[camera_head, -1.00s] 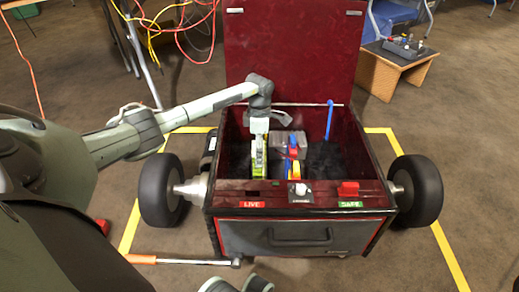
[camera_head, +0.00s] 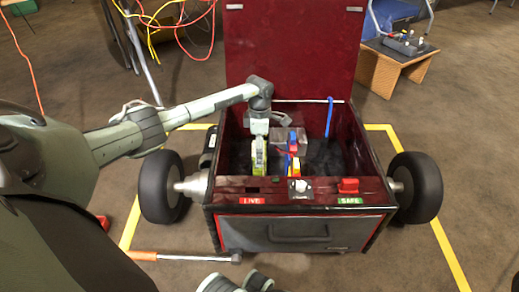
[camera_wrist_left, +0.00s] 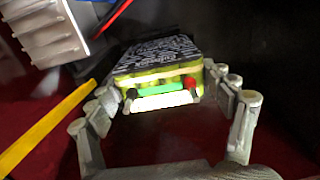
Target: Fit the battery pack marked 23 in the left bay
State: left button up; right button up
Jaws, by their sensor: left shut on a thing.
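The battery pack (camera_head: 258,158) is yellow-green with a dark printed top; I cannot read a number on it. My left gripper (camera_head: 258,138) points down into the open red box and is shut on the pack, inside the left part of the box. In the left wrist view the pack (camera_wrist_left: 160,78) sits between the two fingers (camera_wrist_left: 168,98), with a green strip and a red and a dark terminal on its near end. The left bay itself is mostly hidden by pack and gripper. I cannot tell if the pack touches its floor.
The box's red lid (camera_head: 291,50) stands open behind. A blue and yellow divider part (camera_head: 293,150) and a grey finned block (camera_wrist_left: 48,32) are close to the pack. A red switch (camera_head: 348,185) and a white-knobbed switch (camera_head: 299,188) sit on the front rim.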

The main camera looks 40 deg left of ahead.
pick_arm(q)
jog(key=shift+w, duration=0.15)
jog(key=o, duration=1.8)
jog(key=shift+f, duration=0.1)
jog(key=shift+o, duration=0.2)
notch_tip(320, 180, up, 12)
jog(key=shift+a, duration=0.1)
